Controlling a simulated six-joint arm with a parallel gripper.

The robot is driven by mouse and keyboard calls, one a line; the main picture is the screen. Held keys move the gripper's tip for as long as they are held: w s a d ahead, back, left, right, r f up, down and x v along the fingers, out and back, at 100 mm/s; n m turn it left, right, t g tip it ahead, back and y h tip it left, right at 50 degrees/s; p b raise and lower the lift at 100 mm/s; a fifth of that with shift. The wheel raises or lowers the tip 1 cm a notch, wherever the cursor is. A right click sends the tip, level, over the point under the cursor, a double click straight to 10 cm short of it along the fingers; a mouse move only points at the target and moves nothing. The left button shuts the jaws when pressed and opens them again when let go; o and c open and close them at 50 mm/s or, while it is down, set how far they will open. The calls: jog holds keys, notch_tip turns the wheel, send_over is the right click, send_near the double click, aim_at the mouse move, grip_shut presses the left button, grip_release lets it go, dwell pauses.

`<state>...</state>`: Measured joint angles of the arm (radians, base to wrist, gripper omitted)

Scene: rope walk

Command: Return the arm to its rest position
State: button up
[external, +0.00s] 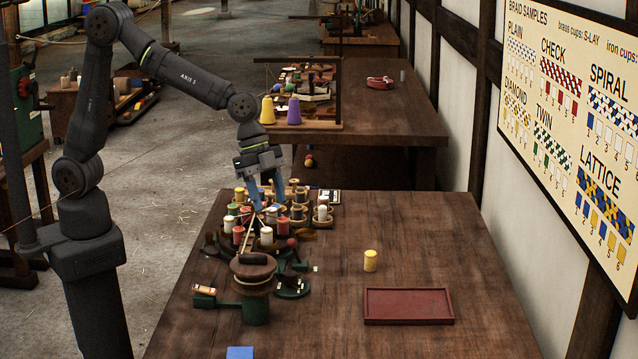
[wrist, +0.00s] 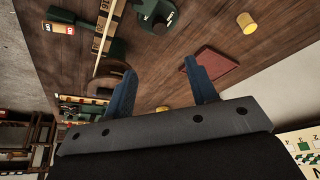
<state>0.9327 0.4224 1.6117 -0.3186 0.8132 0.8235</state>
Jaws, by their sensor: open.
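My gripper (external: 265,197) hangs over the far left part of the near table (external: 440,240), above a braiding device with several bobbins (external: 267,236) in cups. In the wrist view my gripper (wrist: 162,90) shows two blue fingers spread apart with nothing between them. In the external view the fingertips come close to the bobbins, and I cannot tell whether they touch any. My arm reaches in from its column at the left, with the elbow raised.
A yellow bobbin (external: 370,261) stands alone on the near table. A table behind holds yellow and purple cones (external: 294,111). The near table's right side is mostly clear.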

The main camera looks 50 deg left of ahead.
aim_at(290, 273)
jog(key=shift+f, duration=0.1)
jog(key=x, duration=1.7)
jog(key=shift+d, duration=0.2)
jog(key=shift+f, duration=0.2)
jog(key=shift+r+n, duration=0.2)
jog(key=shift+n, duration=0.3)
jog(key=shift+s+n+t, duration=0.15)
jog(key=shift+n+t, duration=0.75)
jog(key=shift+n, duration=1)
jog(key=shift+n+t+y, duration=0.5)
jog(key=shift+n+t, duration=0.1)
jog(key=shift+n, duration=1.1)
jog(key=shift+n, duration=0.4)
jog(key=shift+s+r, duration=0.2)
jog(key=shift+r, duration=0.25)
